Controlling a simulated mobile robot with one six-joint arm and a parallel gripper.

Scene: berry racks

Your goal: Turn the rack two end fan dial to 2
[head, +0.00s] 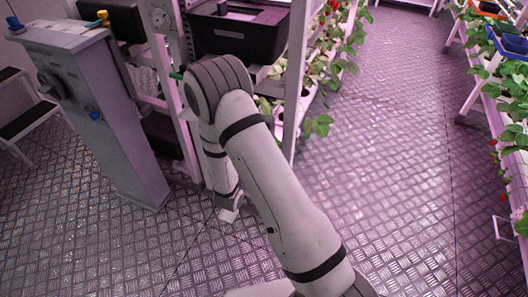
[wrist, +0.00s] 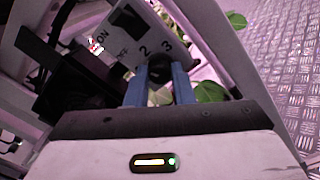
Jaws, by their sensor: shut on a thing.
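The fan dial (wrist: 159,70) is a dark round knob on a pale panel (wrist: 150,35) in the wrist view. The panel carries printed marks, among them "ON", "2" and "3". My gripper (wrist: 160,82) has its two blue fingers on either side of the knob and is shut on it. The knob's pointer is hidden or too dark to read, so I cannot tell its setting. In the head view my arm hides the gripper and the dial.
A rack with a black crate (head: 238,32) and leafy plants (head: 318,124) stands beside my arm. A grey cabinet (head: 112,120) with blue and yellow knobs stands at left. The metal floor aisle (head: 390,130) to the right is clear.

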